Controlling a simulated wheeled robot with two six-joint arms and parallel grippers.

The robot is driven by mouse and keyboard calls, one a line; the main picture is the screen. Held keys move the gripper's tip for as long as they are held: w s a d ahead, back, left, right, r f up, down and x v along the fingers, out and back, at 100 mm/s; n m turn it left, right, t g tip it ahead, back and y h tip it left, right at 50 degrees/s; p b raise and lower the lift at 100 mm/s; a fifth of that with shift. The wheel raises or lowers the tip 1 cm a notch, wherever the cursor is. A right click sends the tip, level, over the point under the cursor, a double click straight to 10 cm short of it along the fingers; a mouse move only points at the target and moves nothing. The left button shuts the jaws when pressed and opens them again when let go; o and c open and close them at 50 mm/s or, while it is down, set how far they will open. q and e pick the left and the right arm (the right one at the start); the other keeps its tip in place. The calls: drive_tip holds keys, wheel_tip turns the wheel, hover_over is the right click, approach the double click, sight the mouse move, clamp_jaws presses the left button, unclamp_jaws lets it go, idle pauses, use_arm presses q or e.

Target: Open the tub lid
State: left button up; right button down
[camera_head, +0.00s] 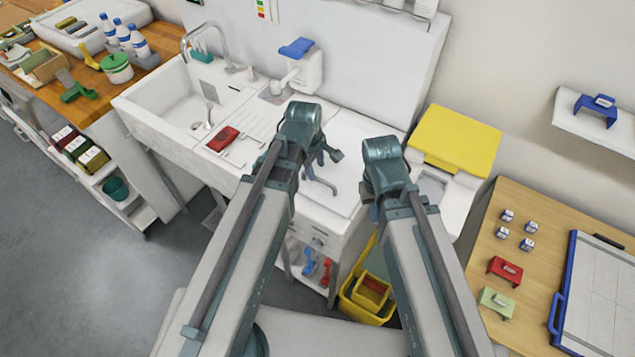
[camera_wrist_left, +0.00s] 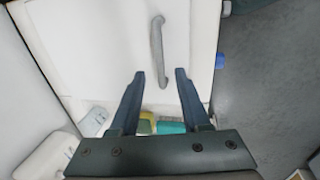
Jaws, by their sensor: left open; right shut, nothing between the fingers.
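A white flat lid or panel (camera_head: 345,165) lies in the worktop right of the sink, below my arms. Its grey bar handle (camera_wrist_left: 158,50) shows in the left wrist view. My left gripper (camera_head: 318,165) is over this panel in the head view. In the left wrist view my left gripper (camera_wrist_left: 158,78) is open and empty, its fingers apart on either side of the handle's near end; whether they touch it I cannot tell. My right gripper (camera_head: 369,196) is shut and empty, mostly hidden behind its own wrist. Which part is the tub's is not certain.
Yellow and teal items (camera_wrist_left: 170,127) show past the panel's edge. A white bin with a yellow lid (camera_head: 460,135) stands to the right. The sink (camera_head: 180,105) and a red item (camera_head: 223,138) are left. A wooden table (camera_head: 520,260) stands far right. Yellow buckets (camera_head: 365,300) are below.

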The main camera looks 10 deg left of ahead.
sight(318, 178)
use_arm(q)
drive_tip(key=f+b, duration=0.2)
drive_tip(key=f, duration=0.1)
drive_tip(key=w+f+b, duration=0.1)
drive_tip(key=f+b, duration=0.1)
drive_tip(key=shift+d, duration=0.2)
clamp_jaws()
idle(1.2)
